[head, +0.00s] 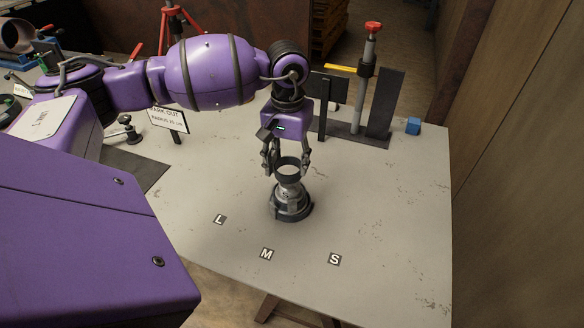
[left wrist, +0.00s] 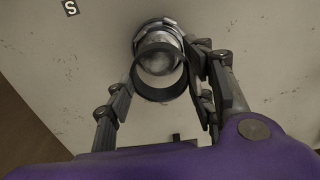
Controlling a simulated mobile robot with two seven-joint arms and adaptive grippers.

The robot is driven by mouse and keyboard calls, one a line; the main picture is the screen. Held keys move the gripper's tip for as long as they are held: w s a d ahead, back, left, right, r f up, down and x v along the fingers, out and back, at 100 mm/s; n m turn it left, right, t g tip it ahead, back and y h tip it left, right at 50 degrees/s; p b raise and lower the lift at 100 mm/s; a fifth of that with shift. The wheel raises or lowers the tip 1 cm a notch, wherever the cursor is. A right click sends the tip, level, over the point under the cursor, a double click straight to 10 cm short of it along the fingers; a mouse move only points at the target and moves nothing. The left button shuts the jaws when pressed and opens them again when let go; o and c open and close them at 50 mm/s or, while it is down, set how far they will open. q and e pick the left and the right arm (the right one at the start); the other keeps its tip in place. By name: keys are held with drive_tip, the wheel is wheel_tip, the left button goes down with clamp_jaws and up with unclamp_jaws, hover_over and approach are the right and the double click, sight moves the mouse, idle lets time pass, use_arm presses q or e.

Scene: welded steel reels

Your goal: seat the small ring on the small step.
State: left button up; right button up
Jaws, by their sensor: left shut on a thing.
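The small ring (head: 289,177) is a dark, short open band. My left gripper (head: 287,169) points down and is shut on it, one finger at each side. Dark larger rings (head: 291,212) sit around the post's foot. In the left wrist view the ring (left wrist: 161,97) hangs between the fingers (left wrist: 162,64), and the post's pale top (left wrist: 157,62) shows partly through it. Whether the ring touches the post I cannot tell. My right gripper is out of view.
Flat tags L (head: 219,219), M (head: 266,254) and S (head: 335,259) lie on the pale table (head: 390,215). Behind stand a red-topped post (head: 366,80), dark upright plates (head: 385,103) and a blue cube (head: 413,126). A sign (head: 168,118) stands left. The table's right is clear.

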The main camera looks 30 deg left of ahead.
sight(290, 195)
use_arm(q)
drive_tip(key=shift+w+d, duration=0.2)
drive_tip(key=shift+w, duration=0.2)
drive_tip(key=shift+s, duration=0.15)
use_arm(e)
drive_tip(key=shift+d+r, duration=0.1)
use_arm(q)
drive_tip(key=shift+s+r, duration=0.1)
drive_tip(key=shift+s, duration=0.05)
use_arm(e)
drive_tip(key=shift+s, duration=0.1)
use_arm(q)
drive_tip(key=shift+f+b, duration=0.55)
drive_tip(key=shift+f, duration=0.2)
drive_tip(key=shift+f+b, duration=0.35)
drive_tip(key=shift+f, duration=0.35)
drive_tip(key=shift+f+b, duration=0.4)
drive_tip(key=shift+f, duration=0.2)
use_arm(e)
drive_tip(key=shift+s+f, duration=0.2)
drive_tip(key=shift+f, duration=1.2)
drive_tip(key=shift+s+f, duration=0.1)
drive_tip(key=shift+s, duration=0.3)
